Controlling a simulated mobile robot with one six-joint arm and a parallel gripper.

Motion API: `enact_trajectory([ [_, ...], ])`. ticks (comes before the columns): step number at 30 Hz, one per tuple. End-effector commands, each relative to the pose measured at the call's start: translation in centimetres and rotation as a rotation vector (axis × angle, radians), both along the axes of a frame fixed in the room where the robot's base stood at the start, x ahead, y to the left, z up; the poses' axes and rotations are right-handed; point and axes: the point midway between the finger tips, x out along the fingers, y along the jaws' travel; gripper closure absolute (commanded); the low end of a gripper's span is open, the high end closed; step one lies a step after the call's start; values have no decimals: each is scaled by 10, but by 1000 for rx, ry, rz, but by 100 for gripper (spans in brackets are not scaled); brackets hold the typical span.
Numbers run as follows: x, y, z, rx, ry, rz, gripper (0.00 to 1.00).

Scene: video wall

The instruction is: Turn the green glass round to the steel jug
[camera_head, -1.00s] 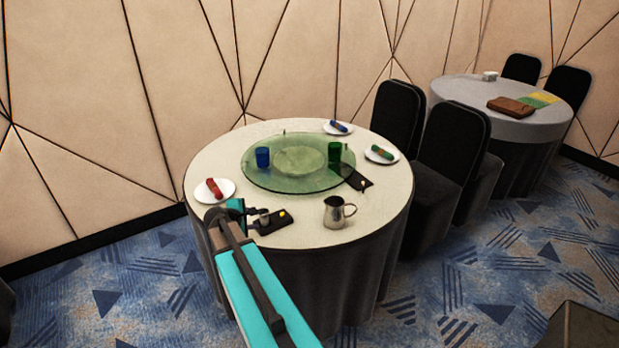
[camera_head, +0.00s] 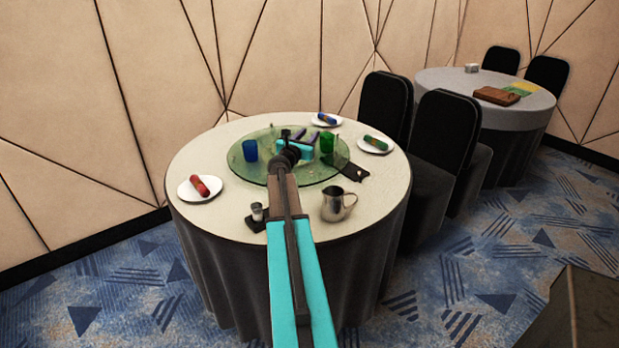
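The green glass (camera_head: 327,143) stands on the right side of the transparent green turntable (camera_head: 246,172). The steel jug (camera_head: 337,204) stands on the white tablecloth at the front right, off the turntable, with its handle to the right. My arm reaches from the bottom over the front of the table. My gripper (camera_head: 302,136) is over the turntable, close to the left of the green glass. I cannot tell whether it touches the glass. The wrist hides part of the turntable's middle, and the fingers are too small to read clearly.
A blue glass (camera_head: 250,150) stands on the turntable's left side. Plates with rolled napkins, red (camera_head: 200,187), blue (camera_head: 326,119) and green (camera_head: 376,144), sit around it. A dark stand (camera_head: 256,218) is left of my arm; a black item (camera_head: 352,173) lies at right.

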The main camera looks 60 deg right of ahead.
Motion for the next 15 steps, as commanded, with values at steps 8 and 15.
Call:
enact_trajectory([
  [8, 3, -1, -49, -22, 34, 9, 67],
  [15, 6, 1, -88, -26, 40, 15, 67],
])
